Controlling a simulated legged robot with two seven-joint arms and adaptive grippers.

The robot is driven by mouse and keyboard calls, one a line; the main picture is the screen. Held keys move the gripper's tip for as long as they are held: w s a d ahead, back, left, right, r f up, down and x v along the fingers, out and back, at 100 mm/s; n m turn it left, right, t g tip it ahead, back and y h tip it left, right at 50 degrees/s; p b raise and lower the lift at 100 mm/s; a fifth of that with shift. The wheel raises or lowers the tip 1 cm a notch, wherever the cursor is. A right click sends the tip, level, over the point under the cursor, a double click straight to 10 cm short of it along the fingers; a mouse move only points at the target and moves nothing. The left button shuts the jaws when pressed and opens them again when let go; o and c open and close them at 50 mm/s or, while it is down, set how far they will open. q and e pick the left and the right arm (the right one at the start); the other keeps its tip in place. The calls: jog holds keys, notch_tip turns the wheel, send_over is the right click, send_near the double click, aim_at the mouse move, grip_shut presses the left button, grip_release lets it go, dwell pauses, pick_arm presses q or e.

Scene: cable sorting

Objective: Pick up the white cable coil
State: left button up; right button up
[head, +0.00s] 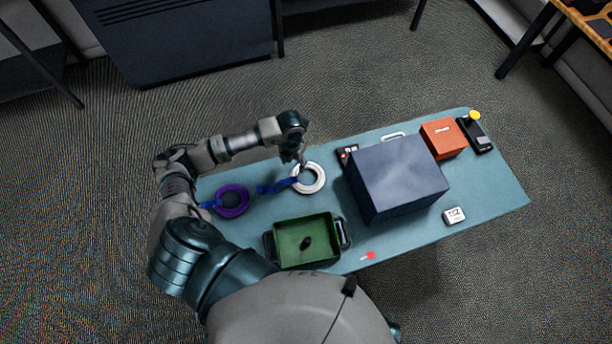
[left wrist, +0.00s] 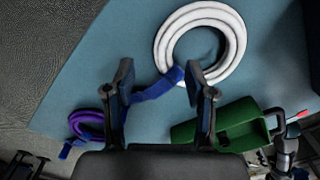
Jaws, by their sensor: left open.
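The white cable coil (head: 316,178) lies flat on the blue-green table, with a blue strap (head: 275,187) reaching left from it. My left gripper (head: 300,162) is above the coil's upper left edge in the head view. In the left wrist view the coil (left wrist: 236,60) lies ahead of the fingertips, and the strap (left wrist: 158,87) passes between them. My left gripper (left wrist: 165,82) is open with its two fingers apart and nothing held. My right gripper is not in view.
A purple coil (head: 232,212) lies left on the table (head: 480,200). A green bin (head: 290,232) stands in front. A large dark blue box (head: 400,180) stands right of the white coil. An orange box (head: 443,139) and a small clock (head: 454,215) are farther right.

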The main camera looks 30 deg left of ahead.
aim_at(297, 171)
pick_arm(q)
jog(key=shift+d+f, duration=0.15)
jog(key=shift+d, duration=0.1)
jog(key=f, duration=0.4)
jog(key=shift+d+f, duration=0.2)
jog(key=shift+d, duration=0.2)
jog(key=shift+a+f, duration=0.2)
jog(key=shift+a, duration=0.35)
jog(key=c, duration=0.5)
jog(key=shift+d, duration=0.1)
jog(key=c, duration=0.4)
jog(key=shift+d, duration=0.1)
grip_shut()
jog(key=shift+w+d+r, duration=0.1)
jog(key=shift+d+r, duration=0.05)
jog(key=shift+d, duration=0.1)
